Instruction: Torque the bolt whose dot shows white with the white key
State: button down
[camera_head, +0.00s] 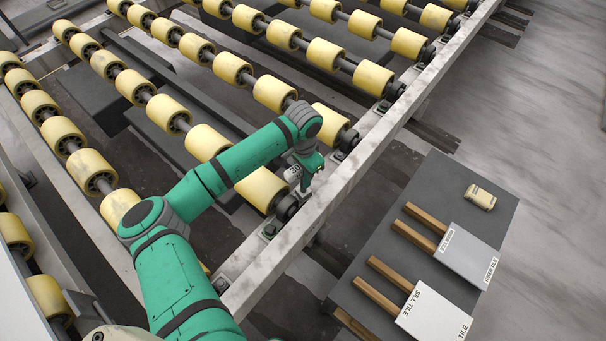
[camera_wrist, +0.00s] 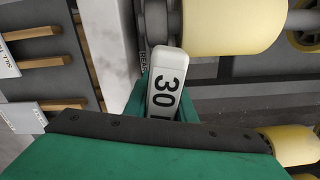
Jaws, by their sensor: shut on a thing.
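My gripper (camera_head: 311,168) is at the near rail of the roller frame, beside the end of a yellow roller. In the wrist view its green fingers (camera_wrist: 163,98) are shut on the white key (camera_wrist: 167,88), which is marked "30". The key also shows in the head view (camera_head: 293,173), partly covered by the gripper. The key's far end lies close to a roller end; I cannot tell whether it touches a bolt. Dark bolts, such as one bolt (camera_head: 269,231), sit along the near rail. No white dot can be made out in either view.
The stone-grey rail (camera_head: 348,172) runs diagonally past the yellow rollers (camera_head: 274,93). Floor at the far right is clear.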

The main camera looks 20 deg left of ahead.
aim_at(295, 172)
jog(key=shift+f, duration=0.3)
dwell(0.4)
jog(key=m, duration=0.6)
jog(key=shift+m, duration=0.4)
jog(key=m, duration=0.3)
jog(key=shift+m, duration=0.4)
jog(key=m, duration=0.4)
jog(key=shift+r, duration=1.75)
